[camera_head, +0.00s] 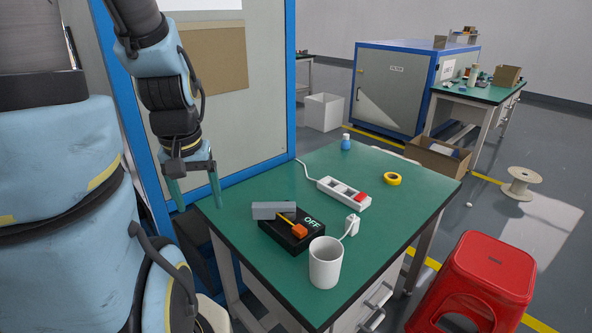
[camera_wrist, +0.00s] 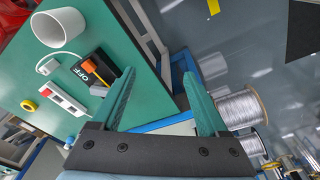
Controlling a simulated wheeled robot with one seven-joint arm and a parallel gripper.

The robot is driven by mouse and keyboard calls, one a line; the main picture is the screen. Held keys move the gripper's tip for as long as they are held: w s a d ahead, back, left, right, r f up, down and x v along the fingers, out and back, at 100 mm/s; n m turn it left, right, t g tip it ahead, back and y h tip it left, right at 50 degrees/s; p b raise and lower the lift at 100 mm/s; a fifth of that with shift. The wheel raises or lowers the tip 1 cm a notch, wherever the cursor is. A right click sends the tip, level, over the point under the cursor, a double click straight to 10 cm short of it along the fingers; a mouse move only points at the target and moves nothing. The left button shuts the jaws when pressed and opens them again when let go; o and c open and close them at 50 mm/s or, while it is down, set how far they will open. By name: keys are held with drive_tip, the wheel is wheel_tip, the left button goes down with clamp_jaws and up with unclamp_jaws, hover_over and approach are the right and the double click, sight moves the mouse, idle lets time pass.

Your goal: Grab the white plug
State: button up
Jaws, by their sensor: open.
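The white plug (camera_head: 352,223) stands on the green table, to the right of the black switch box, with its white cable beside it. It also shows in the wrist view (camera_wrist: 48,66), near the white mug. The white power strip (camera_head: 343,193) with a red switch lies behind it. My gripper (camera_head: 194,196) hangs at the table's left edge, well apart from the plug. In the wrist view its two green fingers (camera_wrist: 160,92) are spread apart with nothing between them.
The black OFF box (camera_head: 289,233) with an orange-tipped lever and grey block lies mid-table. A white mug (camera_head: 325,263) stands at the front. Yellow tape (camera_head: 392,179) and a blue bottle (camera_head: 346,142) stand behind. A red stool (camera_head: 484,266) is right of the table.

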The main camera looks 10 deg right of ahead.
drive_tip(key=w+d+f+n+b, duration=0.2)
drive_tip(key=w+d+f+b, duration=0.2)
drive_tip(key=w+d, duration=0.4)
drive_tip(key=n+y+b, duration=0.1)
drive_tip(key=n+b, duration=0.3)
drive_tip(key=b, duration=0.4)
approach(353, 218)
drive_tip(key=shift+w+a, duration=0.2)
drive_tip(key=shift+w, duration=0.05)
drive_tip(key=f+p, duration=0.1)
drive_tip(key=f, duration=0.2)
drive_tip(key=f+p, duration=0.1)
drive_tip(key=f, duration=0.2)
drive_tip(key=w+f+p, duration=0.1)
drive_tip(key=f, duration=0.3)
drive_tip(key=shift+f, duration=0.1)
clamp_jaws()
